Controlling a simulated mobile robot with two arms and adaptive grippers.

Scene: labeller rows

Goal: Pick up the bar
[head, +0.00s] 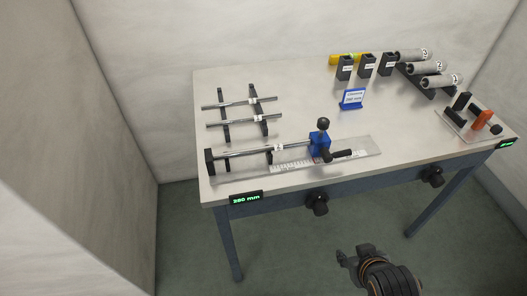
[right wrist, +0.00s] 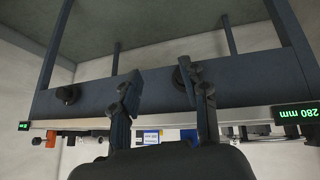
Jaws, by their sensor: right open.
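Two slim metal bars, a rear one (head: 238,103) and a front one (head: 243,119), lie across a dark two-rail rack on the left of the table, each with a small white label. A third metal bar (head: 250,150) lies along a clear measuring fixture (head: 350,147) at the front, between a black end block and a blue stop (head: 320,145) with a black knob. My right gripper (head: 354,257) is open and empty in front of the table, below its top; its fingers also show in the right wrist view (right wrist: 158,80). My left gripper is out of view.
The table (head: 300,95) has two black knobs on its front and a green display (head: 247,198) reading 280 mm. A blue sign (head: 352,98), black holders (head: 367,65), grey tubes (head: 427,68) and an orange-handled device (head: 482,121) stand toward the right. The tabletop's middle is clear.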

